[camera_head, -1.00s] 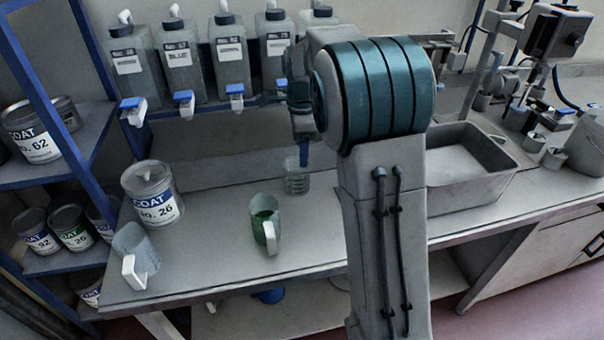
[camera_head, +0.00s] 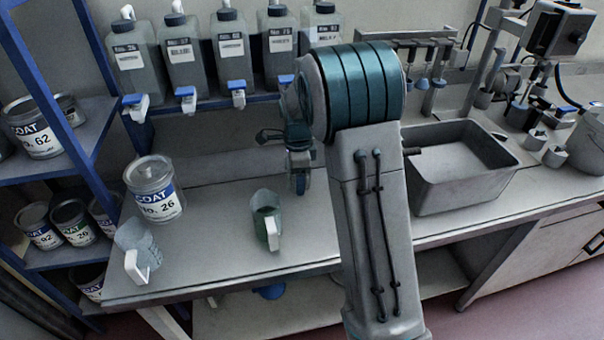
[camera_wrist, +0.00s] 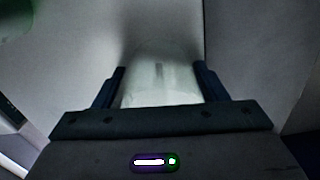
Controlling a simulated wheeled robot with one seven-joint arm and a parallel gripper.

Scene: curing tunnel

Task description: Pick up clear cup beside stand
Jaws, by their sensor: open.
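In the wrist view a clear, pale cup (camera_wrist: 160,84) stands between the two fingers of my gripper (camera_wrist: 160,76). The fingers are open, one on each side of it; I cannot tell whether either touches it. In the head view my gripper (camera_head: 300,182) is low over the worktop, and the clear cup is hidden there by my gripper and arm. A handled cup with green inside (camera_head: 265,222) stands to the left of my gripper. Another translucent handled cup (camera_head: 140,252) stands at the worktop's left front corner.
A paint can labelled No. 26 (camera_head: 154,190) stands on the left of the worktop (camera_head: 215,250). Several bottles with blue taps (camera_head: 182,55) line the rack behind. A grey basin (camera_head: 460,190) lies right of my arm. A blue shelf with cans (camera_head: 70,150) is at far left.

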